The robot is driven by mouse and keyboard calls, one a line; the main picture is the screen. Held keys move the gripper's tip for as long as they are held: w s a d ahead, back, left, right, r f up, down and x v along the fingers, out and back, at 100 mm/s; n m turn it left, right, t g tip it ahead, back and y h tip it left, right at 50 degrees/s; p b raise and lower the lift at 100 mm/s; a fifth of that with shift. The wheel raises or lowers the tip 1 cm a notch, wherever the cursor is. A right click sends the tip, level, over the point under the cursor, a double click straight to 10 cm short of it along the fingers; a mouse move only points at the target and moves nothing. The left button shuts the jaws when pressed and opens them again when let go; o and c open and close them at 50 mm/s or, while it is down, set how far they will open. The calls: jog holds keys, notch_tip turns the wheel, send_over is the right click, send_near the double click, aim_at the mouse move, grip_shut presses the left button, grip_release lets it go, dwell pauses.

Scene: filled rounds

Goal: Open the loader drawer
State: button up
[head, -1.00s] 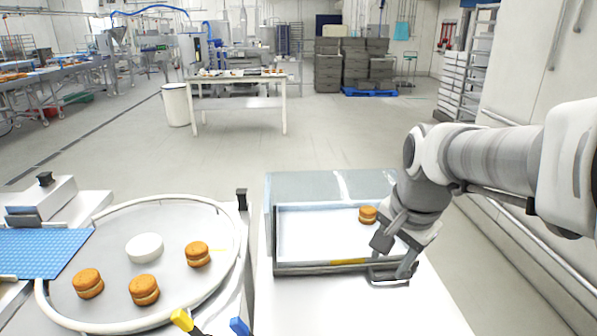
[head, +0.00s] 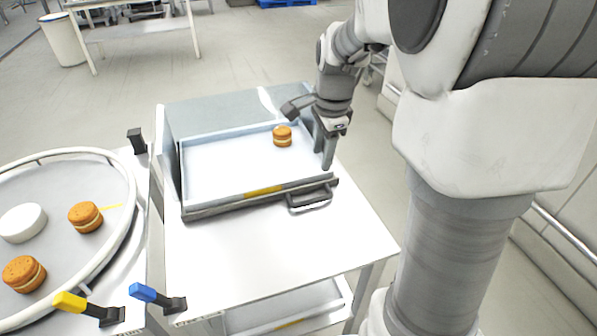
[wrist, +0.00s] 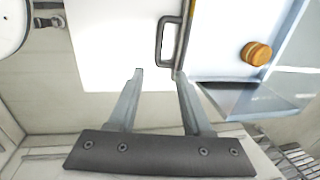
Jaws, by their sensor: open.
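The loader drawer (head: 200,212) is a shallow pale tray with a dark front edge and a yellow label. It stands out from its grey-blue housing (head: 225,108), with its inside visible. Its dark bar handle (head: 311,200) is at the right of the front and also shows in the wrist view (wrist: 161,40). One filled round (head: 282,136) lies in the drawer near the back right. My gripper (head: 326,162) points down by the drawer's right side. In the wrist view its jaws (wrist: 158,73) are open and empty, with the handle just beyond the fingertips, not between them.
A round rimmed turntable (head: 125,205) at left holds filled rounds and a white disc (head: 22,222). Yellow (head: 70,302) and blue (head: 145,292) levers stand in front. The white tabletop (head: 260,250) before the drawer is clear. A lower tray (head: 320,310) shows beneath it.

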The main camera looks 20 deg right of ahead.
aim_at(313, 199)
jog(key=w+f+b, duration=0.1)
jog(key=f, duration=0.4)
jog(key=w+f+b, duration=0.1)
jog(key=f, duration=0.4)
jog(key=w+f+b, duration=0.1)
jog(key=f, duration=0.5)
grip_shut()
dwell(0.8)
